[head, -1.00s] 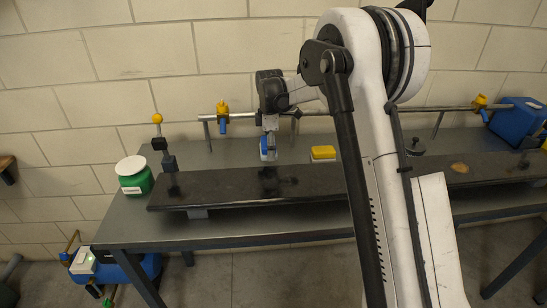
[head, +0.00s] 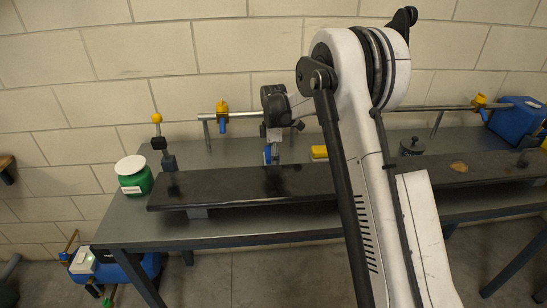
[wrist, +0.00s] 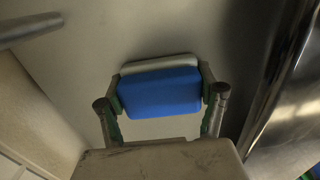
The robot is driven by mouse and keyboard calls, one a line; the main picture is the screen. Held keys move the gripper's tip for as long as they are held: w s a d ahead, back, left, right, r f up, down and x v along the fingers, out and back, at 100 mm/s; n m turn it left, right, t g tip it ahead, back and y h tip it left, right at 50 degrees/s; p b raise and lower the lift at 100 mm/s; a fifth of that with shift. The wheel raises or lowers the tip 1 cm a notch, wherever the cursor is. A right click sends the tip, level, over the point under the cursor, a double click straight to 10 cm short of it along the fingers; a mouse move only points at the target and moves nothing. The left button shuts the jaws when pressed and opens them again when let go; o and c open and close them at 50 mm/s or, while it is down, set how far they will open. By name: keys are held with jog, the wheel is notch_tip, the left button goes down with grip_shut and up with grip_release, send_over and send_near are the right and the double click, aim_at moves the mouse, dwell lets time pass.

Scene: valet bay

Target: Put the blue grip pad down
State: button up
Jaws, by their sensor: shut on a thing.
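The blue grip pad (wrist: 160,92) is between the two fingers of my gripper (wrist: 162,102) in the wrist view, with a pale strip along its far edge. In the head view the pad (head: 267,154) shows small and upright below my gripper (head: 271,140), just behind the long dark slab. My gripper is shut on it. The grey metal table (head: 222,158) lies under and behind it. I cannot tell whether the pad's lower edge touches the table.
A yellow block (head: 319,152) stands close to the right of the pad, partly hidden by my arm. The dark slab (head: 225,184) runs along the front. A pipe with a yellow valve (head: 222,108) runs behind. A green jar (head: 134,178) stands at the left.

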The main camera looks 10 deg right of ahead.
jog(key=o, duration=1.3)
jog(key=shift+o, duration=0.2)
notch_tip(320, 180, up, 12)
jog(key=shift+s+r, duration=0.1)
jog(key=shift+r, duration=0.05)
jog(key=s+r+m+t, duration=0.2)
jog(key=s+r+m, duration=0.2)
jog(key=s+r, duration=0.5)
jog(key=s+r+m+t, duration=0.2)
jog(key=s+r+m, duration=0.2)
jog(key=s, duration=0.9)
jog(key=s+f+m+t, duration=0.1)
jog(key=s+f+m, duration=0.2)
jog(key=s, duration=0.7)
jog(key=s+f+m+t, duration=0.2)
jog(key=s+m, duration=0.3)
jog(key=s, duration=0.6)
jog(key=shift+a+f, duration=0.3)
jog(key=shift+f, duration=0.3)
